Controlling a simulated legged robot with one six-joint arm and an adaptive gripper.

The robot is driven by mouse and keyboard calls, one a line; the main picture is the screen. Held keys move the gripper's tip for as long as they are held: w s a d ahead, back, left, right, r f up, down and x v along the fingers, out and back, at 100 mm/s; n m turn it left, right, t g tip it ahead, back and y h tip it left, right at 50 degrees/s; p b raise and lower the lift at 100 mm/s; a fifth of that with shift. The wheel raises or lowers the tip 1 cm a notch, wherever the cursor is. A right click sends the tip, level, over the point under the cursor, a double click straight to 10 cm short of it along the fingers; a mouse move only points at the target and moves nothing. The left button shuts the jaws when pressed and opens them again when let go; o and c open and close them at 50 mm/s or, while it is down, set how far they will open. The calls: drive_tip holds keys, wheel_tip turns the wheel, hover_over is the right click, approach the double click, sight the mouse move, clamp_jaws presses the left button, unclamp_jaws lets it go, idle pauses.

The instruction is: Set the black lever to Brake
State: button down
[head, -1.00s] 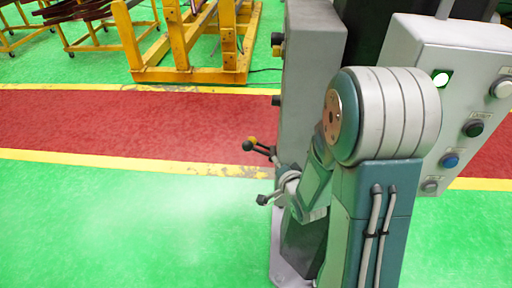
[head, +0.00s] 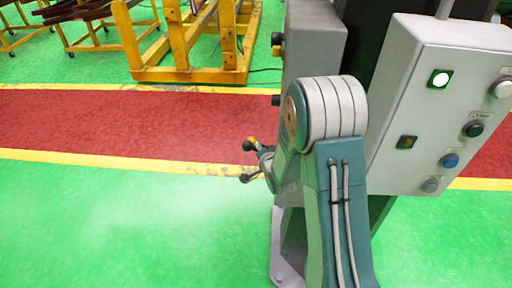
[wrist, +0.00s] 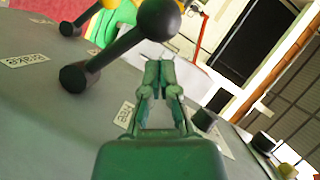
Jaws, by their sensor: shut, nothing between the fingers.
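The black lever (wrist: 115,50) crosses the upper left of the wrist view. Its rod slants up from a round base on the grey panel to a black ball knob. In the head view its knob (head: 247,146) stands out left of the cabinet. My gripper (wrist: 159,75) is shut and empty, its fingertips just below the knob, close beside the rod. I cannot tell whether they touch. In the head view my gripper (head: 250,178) is small, just below the knob. An upside-down label (wrist: 25,60), seemingly "Brake", lies left of the lever base; another label (wrist: 125,113) lies right of it.
A second lever with a yellow knob (wrist: 108,4) is close by at the wrist view's upper left. More dark knobs (wrist: 263,140) line the panel at lower right. A grey button box (head: 400,150) stands right of my arm. Open green floor (head: 110,220) lies left.

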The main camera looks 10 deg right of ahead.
sight(251, 149)
drive_tip(key=shift+w+a+f, duration=0.35)
drive_tip(key=shift+w+a, duration=0.05)
drive_tip(key=shift+a, duration=0.05)
drive_tip(key=shift+a+f, duration=0.2)
drive_tip(key=shift+n, duration=0.3)
drive_tip(key=shift+w+a+f+n+g+h, duration=0.2)
drive_tip(key=shift+a+f+n+g+h, duration=0.2)
drive_tip(key=shift+a+f+n+h, duration=0.2)
wheel_tip(251, 149, down, 6)
drive_tip(key=a+n+g+h, duration=0.1)
drive_tip(key=n+g+h, duration=0.1)
drive_tip(key=n+h, duration=0.1)
drive_tip(key=shift+w+a+n, duration=0.15)
drive_tip(key=shift+w+n, duration=0.1)
drive_tip(key=shift+n, duration=0.55)
